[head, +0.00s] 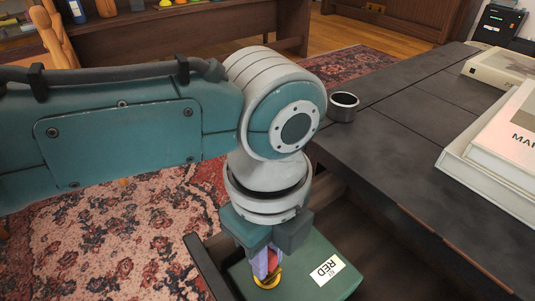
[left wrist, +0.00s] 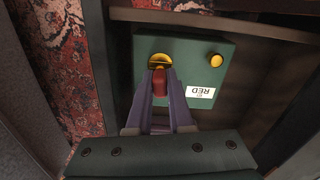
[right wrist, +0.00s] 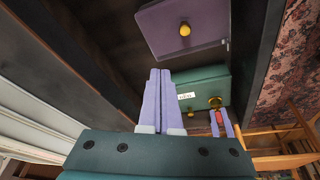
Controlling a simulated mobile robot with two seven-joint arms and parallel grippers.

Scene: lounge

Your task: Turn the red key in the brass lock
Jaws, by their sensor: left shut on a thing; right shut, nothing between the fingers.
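A green box (head: 240,282) with a white "RED" label (head: 326,270) sits in an open drawer-like space beside the dark table. The brass lock (head: 267,283) is a round ring on the box; it also shows in the left wrist view (left wrist: 159,60). My left gripper (head: 266,262) points down over it, shut on the red key (left wrist: 160,84). The key is at the lock; its far end is hidden, so its depth and turn cannot be told. My right gripper (right wrist: 158,98) is shut and empty, apart from the green box (right wrist: 205,78). It is outside the head view.
A brass knob (left wrist: 216,60) stands on the green box. A mauve panel (right wrist: 200,25) with a knob lies nearby in the right wrist view. On the dark table (head: 415,120) stand a dark cup (head: 343,107) and books (head: 495,160). A patterned rug (head: 120,245) covers the floor.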

